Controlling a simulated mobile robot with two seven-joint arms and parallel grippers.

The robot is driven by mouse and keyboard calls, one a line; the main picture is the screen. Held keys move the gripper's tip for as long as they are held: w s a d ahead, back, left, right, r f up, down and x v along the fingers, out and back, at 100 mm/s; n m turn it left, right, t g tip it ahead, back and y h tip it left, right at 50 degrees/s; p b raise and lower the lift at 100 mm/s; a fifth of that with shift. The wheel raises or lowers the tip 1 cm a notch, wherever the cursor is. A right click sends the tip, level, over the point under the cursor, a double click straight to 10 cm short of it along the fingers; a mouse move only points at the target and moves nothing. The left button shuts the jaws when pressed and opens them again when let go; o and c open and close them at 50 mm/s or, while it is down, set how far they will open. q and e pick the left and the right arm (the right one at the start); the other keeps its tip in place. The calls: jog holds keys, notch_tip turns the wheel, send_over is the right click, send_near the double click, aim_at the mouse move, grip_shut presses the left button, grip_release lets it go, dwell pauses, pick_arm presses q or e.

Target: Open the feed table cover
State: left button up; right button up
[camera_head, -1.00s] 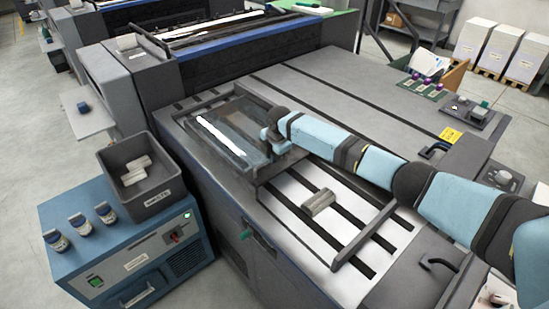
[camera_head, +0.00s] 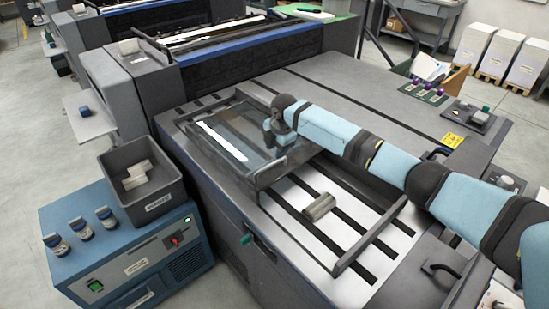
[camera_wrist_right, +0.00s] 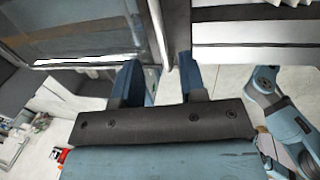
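The feed table cover (camera_head: 215,143) is a dark-framed clear panel. In the head view it lies over the far left part of the feed table (camera_head: 400,235), and the near right part of the table is uncovered. My right gripper (camera_head: 274,138) is just above the cover near its right edge. In the right wrist view, my right gripper (camera_wrist_right: 160,75) has its two blue fingers apart, with the cover's dark edge (camera_wrist_right: 176,35) showing in the gap beyond them. The fingers do not look clamped on it. My left gripper is not in view.
A grey block (camera_head: 319,207) lies on the uncovered slats. A dark bar (camera_head: 370,238) crosses the table's near right part. A grey bin (camera_head: 177,190) and several small jars (camera_head: 81,228) stand on a blue cabinet (camera_head: 130,250) at left.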

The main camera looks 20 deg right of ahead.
notch_tip(320, 180, up, 8)
jog(key=s, duration=0.1)
jog(key=shift+s+d+f, duration=0.15)
jog(key=shift+s+d, duration=0.05)
jog(key=shift+s, duration=0.05)
